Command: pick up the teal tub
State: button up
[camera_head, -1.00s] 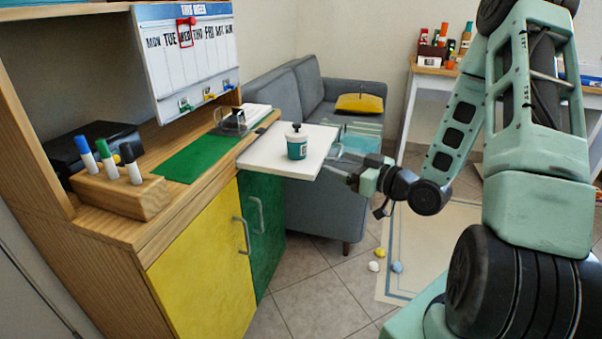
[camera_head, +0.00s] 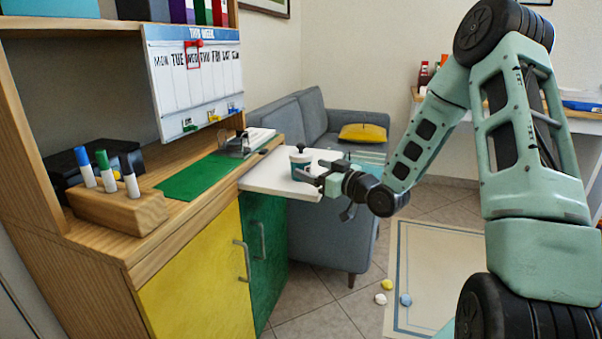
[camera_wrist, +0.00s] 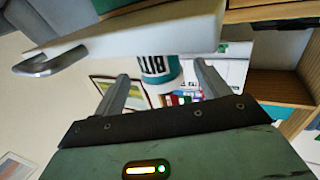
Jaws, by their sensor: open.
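The teal tub (camera_head: 299,160) is a small cup with a teal and white label and a dark knob on its lid. It stands upright on the white pull-out board (camera_head: 262,181). In the wrist view the tub (camera_wrist: 158,66) appears beyond and between my two fingers, partly cut off by the white board. My gripper (camera_head: 312,176) is open at the tub's right side and overlaps its lower part in the head view. In the wrist view my gripper (camera_wrist: 165,85) has nothing between its fingertips that I can see as held. Whether a finger touches the tub is unclear.
The board juts out from a wooden desk with yellow (camera_head: 195,270) and green (camera_head: 265,230) doors. A marker block (camera_head: 118,208) and a green mat (camera_head: 200,178) lie on the desktop. A grey sofa (camera_head: 335,225) stands behind. Small balls lie on the floor.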

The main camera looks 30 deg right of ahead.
aim_at(308, 166)
jog(key=shift+b+x, duration=0.4)
jog(key=shift+x, duration=2.3)
jog(key=shift+d+r, duration=0.1)
jog(key=c, duration=1.3)
